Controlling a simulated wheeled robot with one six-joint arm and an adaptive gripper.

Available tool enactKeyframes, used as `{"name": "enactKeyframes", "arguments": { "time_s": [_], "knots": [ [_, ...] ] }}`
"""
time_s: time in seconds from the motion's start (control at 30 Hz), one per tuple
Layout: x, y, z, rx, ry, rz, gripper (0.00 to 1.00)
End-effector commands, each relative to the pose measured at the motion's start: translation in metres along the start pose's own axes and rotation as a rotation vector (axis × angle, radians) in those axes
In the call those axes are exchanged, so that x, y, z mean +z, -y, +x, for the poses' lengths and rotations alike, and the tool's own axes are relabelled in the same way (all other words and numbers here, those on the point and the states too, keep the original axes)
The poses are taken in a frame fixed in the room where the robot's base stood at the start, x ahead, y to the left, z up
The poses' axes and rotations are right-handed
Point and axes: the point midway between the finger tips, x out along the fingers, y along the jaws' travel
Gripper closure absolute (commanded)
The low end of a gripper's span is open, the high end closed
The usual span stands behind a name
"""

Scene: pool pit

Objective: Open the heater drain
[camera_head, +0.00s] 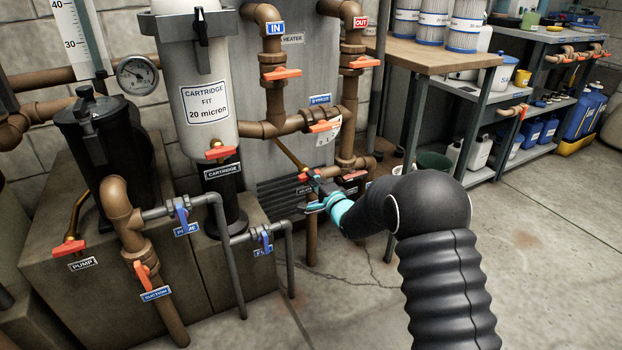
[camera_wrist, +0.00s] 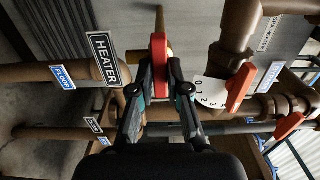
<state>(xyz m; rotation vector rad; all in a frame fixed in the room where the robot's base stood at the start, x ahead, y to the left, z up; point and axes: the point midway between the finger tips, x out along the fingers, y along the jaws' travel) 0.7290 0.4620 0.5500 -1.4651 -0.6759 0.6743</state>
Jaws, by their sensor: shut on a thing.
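The heater is a grey panel unit (camera_head: 247,65) with a HEATER sign (camera_head: 292,39) behind the pipes. A small red valve handle (camera_head: 304,177) sits low in front of it, at the end of a thin brass pipe (camera_head: 290,154). In the wrist view the red handle (camera_wrist: 159,42) stands upright in the picture, beside a black HEATER tag (camera_wrist: 104,60). My gripper (camera_wrist: 161,82) is shut on this handle, one finger on each side. In the head view my gripper (camera_head: 320,190) partly hides the handle and tag. I cannot tell whether the valve is open.
A dial valve (camera_wrist: 211,92) with an orange lever (camera_wrist: 240,87) lies close right of my fingers. A FLOOR tag (camera_wrist: 63,77) and brown pipe are at the left. A wooden workbench (camera_head: 430,55) stands right of the heater. The floor (camera_head: 540,240) at the right is clear.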

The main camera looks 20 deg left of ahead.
Motion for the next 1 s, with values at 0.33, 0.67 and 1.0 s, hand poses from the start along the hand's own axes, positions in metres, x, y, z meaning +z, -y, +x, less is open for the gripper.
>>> {"name": "enactKeyframes", "arguments": {
  "time_s": [0.33, 0.67, 1.0],
  "knots": [
    [-0.0004, -0.0047, -0.0001, -0.001, -0.001, -0.241, 1.0],
    [-0.0004, -0.0048, -0.0001, -0.002, -0.001, -0.526, 1.0],
    [-0.0003, -0.0049, -0.0002, -0.001, -0.001, -0.817, 1.0]
  ]
}}
